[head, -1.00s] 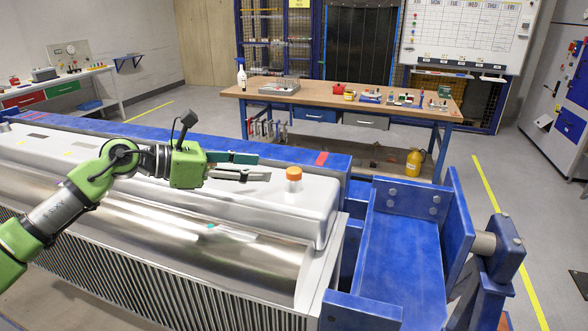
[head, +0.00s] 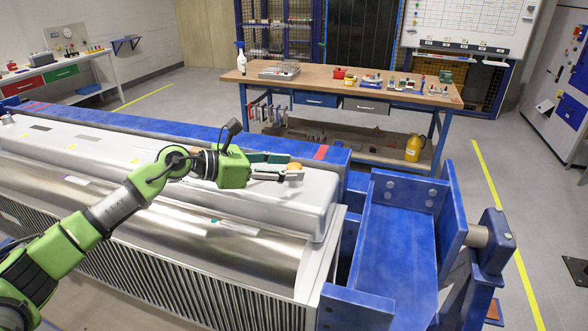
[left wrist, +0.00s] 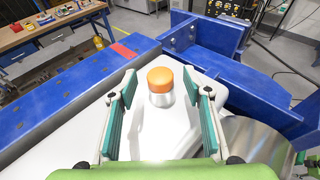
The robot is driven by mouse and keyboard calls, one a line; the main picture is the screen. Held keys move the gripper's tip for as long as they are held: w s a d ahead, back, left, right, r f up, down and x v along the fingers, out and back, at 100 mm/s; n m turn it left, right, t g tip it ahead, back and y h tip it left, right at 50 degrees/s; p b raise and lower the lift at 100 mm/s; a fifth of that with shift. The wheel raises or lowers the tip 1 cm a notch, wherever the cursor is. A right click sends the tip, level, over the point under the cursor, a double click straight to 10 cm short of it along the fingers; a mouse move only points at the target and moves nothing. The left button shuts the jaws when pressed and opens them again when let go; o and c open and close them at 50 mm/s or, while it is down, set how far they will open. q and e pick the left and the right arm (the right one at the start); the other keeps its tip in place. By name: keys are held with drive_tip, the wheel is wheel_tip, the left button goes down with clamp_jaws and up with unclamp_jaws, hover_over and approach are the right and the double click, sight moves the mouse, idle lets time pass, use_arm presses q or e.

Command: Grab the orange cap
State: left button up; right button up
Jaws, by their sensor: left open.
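The orange cap (left wrist: 160,79) sits on a short pale neck on top of the white-grey housing (left wrist: 150,126). In the left wrist view it stands between the fingertips of my left gripper (left wrist: 161,92), at about their far ends, with a gap on both sides. In the head view the orange cap (head: 294,167) is partly hidden behind the fingers of my left gripper (head: 290,167), which are open and point right. My right gripper is in neither view.
A blue steel frame (head: 398,225) stands right of the housing. A ribbed metal section with a shiny cylinder (head: 240,247) lies in front. A workbench (head: 340,84) with small items and a spray bottle (head: 241,58) stands behind, beyond clear floor.

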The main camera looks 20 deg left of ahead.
use_arm(q)
drive_tip(key=c, duration=0.9)
drive_tip(key=shift+o, duration=0.2)
drive_tip(key=shift+r, duration=0.1)
drive_tip(key=shift+r+b, duration=0.55)
drive_tip(key=w+a+r+b, duration=0.4)
drive_tip(key=w+a+r, duration=0.5)
drive_tip(key=w+r, duration=0.1)
drive_tip(key=shift+a+r, duration=0.2)
drive_tip(key=shift+r, duration=0.65)
